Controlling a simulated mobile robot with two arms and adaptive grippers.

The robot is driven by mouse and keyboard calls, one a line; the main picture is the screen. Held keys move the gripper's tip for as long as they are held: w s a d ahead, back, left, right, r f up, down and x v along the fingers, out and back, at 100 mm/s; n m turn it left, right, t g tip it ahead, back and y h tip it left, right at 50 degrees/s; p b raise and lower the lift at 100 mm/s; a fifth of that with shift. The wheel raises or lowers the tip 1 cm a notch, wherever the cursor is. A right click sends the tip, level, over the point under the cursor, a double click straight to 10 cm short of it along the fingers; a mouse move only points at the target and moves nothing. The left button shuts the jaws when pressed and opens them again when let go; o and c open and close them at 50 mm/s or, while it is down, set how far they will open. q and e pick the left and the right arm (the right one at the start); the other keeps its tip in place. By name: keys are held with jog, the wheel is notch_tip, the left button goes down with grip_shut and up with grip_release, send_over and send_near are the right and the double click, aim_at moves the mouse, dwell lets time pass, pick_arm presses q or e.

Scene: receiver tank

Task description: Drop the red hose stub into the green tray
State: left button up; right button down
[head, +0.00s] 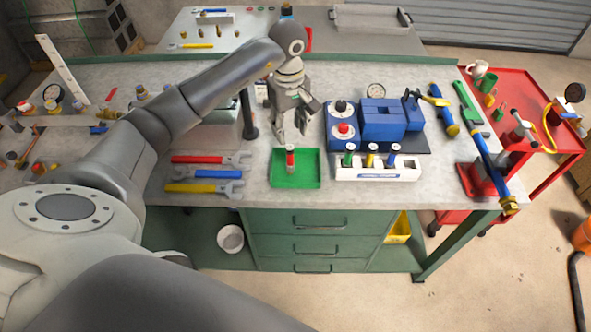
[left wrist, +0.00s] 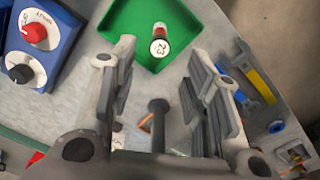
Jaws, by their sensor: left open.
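The red hose stub (head: 290,161) stands upright inside the green tray (head: 311,180), in its left-back part in the head view. In the left wrist view the stub (left wrist: 159,47) shows its white numbered band and red body, with the green tray (left wrist: 125,22) around it. My left gripper (head: 291,134) is open and empty, just behind the stub and apart from it. In the left wrist view its two fingers (left wrist: 163,80) are spread, with the stub beyond the tips. My right gripper is not in view.
A white rack (head: 377,174) with several coloured stubs stands right of the tray. Red, blue and yellow wrenches (head: 205,188) lie to its left. A blue control box with knobs (head: 342,127) and a blue vise-like block (head: 380,117) stand behind the rack. A red cart (head: 540,110) is at the right.

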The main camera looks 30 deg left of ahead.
pick_arm(q)
notch_tip(320, 180, up, 4)
jog(key=shift+f, duration=0.1)
dwell(0.4)
